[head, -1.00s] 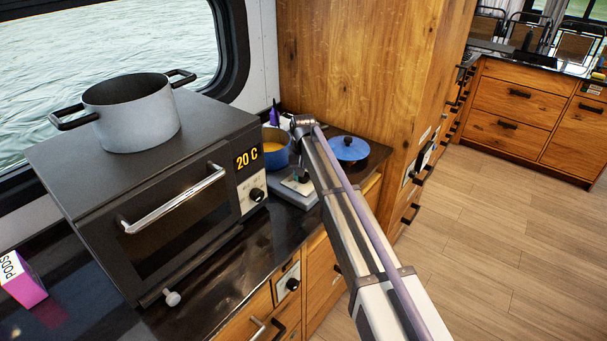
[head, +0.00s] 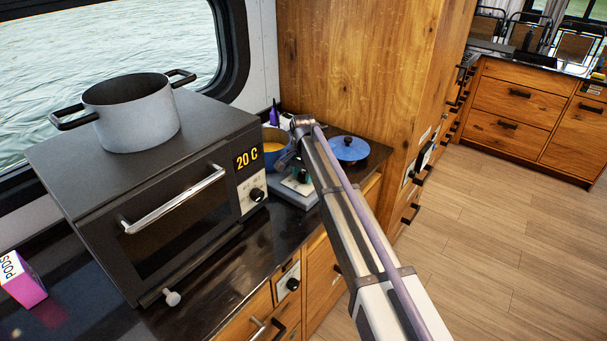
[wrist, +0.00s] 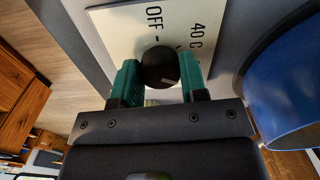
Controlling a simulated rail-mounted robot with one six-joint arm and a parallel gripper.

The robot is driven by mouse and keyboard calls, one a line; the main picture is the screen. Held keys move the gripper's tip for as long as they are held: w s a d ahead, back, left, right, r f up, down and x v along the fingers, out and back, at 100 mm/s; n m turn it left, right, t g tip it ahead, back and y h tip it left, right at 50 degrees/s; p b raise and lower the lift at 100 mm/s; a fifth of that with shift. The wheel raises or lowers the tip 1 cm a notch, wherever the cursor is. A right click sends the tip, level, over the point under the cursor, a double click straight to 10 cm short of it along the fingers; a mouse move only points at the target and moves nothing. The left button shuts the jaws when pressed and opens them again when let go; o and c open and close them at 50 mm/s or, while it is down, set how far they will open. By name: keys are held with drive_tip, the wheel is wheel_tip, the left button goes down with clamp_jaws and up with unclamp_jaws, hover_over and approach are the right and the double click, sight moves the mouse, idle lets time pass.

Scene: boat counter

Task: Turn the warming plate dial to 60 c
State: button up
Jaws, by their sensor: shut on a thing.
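The warming plate (head: 285,193) is a flat grey unit on the counter, beside the oven, with a blue pot of yellow content (head: 274,143) at its back. In the wrist view its pale label panel (wrist: 115,30) reads OFF and 40 C; other marks are hidden. The round black dial (wrist: 158,64) sits between the teal fingers of my gripper (wrist: 160,80), which is shut on it, one finger on each side. A small light mark shows on the dial, but which setting it points to is unclear. In the head view my arm partly hides the dial.
A dark oven (head: 170,205) reading 20 C stands left of the plate, with a grey pot (head: 130,112) on top. A pink pods box (head: 22,280) lies at far left.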

sight(304, 174)
idle(0.4)
drive_tip(key=o, duration=0.9)
wheel_tip(304, 174, up, 11)
drive_tip(key=p, duration=1)
drive_tip(key=shift+f+p, duration=0.1)
drive_tip(key=shift+p, duration=0.3)
drive_tip(key=shift+s+d+f+n+b, duration=0.9)
drive_tip(key=shift+s+d, duration=2.95)
drive_tip(key=shift+s, duration=1.85)
drive_tip(key=shift+s+d+f+n+b, duration=0.9)
drive_tip(key=shift+s+d, duration=2.95)
drive_tip(key=shift+s, duration=1.8)
drive_tip(key=shift+s+d+f+n+b, duration=0.65)
drive_tip(key=shift+s+d+n, duration=0.45)
drive_tip(key=shift+s+d, duration=3.7)
